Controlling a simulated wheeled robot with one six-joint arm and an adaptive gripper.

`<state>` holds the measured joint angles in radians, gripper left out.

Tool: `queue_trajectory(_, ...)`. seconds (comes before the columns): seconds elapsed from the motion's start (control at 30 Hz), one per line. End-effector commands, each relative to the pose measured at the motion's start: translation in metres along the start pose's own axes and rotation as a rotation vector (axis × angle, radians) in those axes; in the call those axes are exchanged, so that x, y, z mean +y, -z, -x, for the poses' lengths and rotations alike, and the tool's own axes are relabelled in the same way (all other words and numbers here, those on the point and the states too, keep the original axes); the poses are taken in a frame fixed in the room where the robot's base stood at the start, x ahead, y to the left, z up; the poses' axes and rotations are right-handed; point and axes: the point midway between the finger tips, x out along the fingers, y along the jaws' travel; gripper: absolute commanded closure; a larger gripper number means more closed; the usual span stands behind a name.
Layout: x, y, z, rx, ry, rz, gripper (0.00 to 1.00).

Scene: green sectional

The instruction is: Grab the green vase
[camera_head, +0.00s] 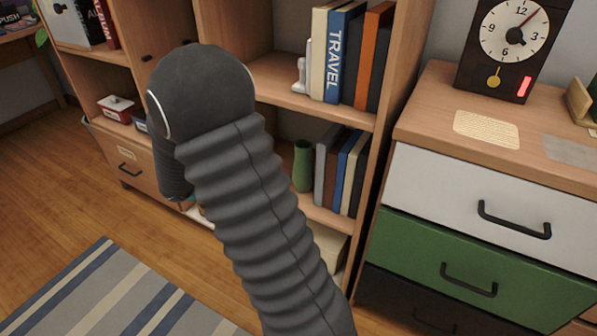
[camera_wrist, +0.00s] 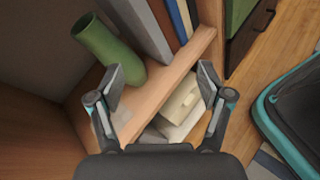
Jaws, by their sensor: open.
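The green vase (camera_head: 303,166) stands on the middle shelf of the wooden bookcase, left of several upright books, partly hidden behind my dark ribbed arm in the head view. In the wrist view the green vase (camera_wrist: 108,50) is at the upper left, beyond my left finger and beside a grey book. My gripper (camera_wrist: 162,88) is open, with its two fingers apart and nothing held between them. The shelf's front edge shows between the fingers. My gripper is hidden in the head view.
The wooden shelf (camera_wrist: 185,62) bears the books (camera_head: 343,172). Below it lies a pale box-like object (camera_wrist: 182,108). A teal-edged dark object (camera_wrist: 292,115) is at the right in the wrist view. A dresser (camera_head: 470,190) stands right of the bookcase. Wooden floor (camera_head: 50,195) is open at left.

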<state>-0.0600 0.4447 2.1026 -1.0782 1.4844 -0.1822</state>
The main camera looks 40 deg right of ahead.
Motion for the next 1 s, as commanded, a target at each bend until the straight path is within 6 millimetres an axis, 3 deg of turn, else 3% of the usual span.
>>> queue_trajectory(0.2,0.027,0.049,-0.008,-0.18,-0.151,0.168,0.21)
queue_trajectory(0.43,0.039,0.078,-0.01,-0.274,-0.244,0.254,0.21)
queue_trajectory(0.57,0.043,0.08,-0.016,-0.289,-0.258,0.265,0.21)
queue_trajectory(1.0,0.063,0.064,-0.082,-0.288,-0.256,0.264,0.21)
